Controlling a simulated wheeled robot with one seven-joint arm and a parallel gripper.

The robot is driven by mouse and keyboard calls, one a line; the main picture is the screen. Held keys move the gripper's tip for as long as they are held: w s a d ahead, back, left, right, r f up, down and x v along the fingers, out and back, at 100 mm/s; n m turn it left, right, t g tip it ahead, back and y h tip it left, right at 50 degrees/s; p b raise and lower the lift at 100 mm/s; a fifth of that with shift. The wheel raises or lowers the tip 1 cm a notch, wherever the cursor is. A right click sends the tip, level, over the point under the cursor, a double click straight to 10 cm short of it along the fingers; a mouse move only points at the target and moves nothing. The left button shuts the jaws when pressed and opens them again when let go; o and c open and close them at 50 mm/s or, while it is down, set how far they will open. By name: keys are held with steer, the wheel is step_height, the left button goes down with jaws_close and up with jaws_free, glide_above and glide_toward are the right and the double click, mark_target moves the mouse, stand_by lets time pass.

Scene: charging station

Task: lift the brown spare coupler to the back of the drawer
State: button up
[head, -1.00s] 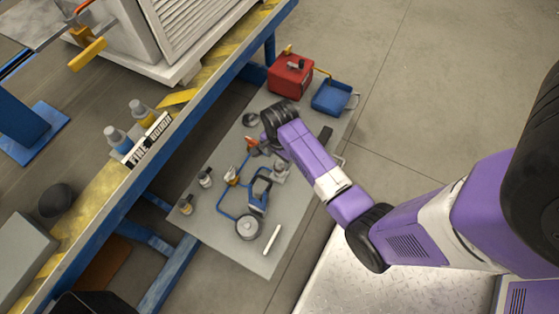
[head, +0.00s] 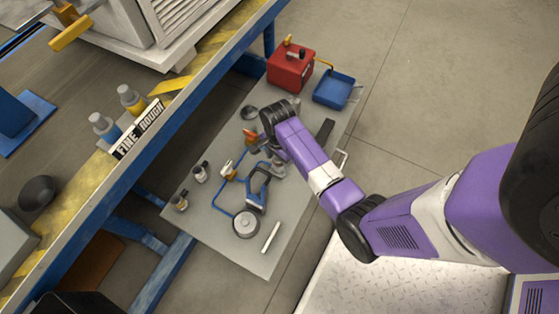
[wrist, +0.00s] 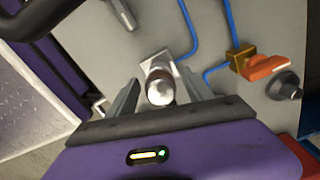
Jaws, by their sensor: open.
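My gripper (wrist: 160,88) is open above the grey drawer surface (wrist: 95,45). A silver-grey fitting (wrist: 160,84) with a round end and a squarish back part stands between the fingers in the wrist view, with gaps on both sides.
A red box (head: 290,68) and a blue tray (head: 333,89) stand at the far end. A grey disc (head: 246,224), a white stick (head: 271,238), a blue tool (head: 258,188) and small bottles (head: 199,173) lie nearer. The blue-framed bench (head: 215,85) overhangs the left side.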

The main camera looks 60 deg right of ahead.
jaws_close()
steer(key=shift+r, duration=0.1)
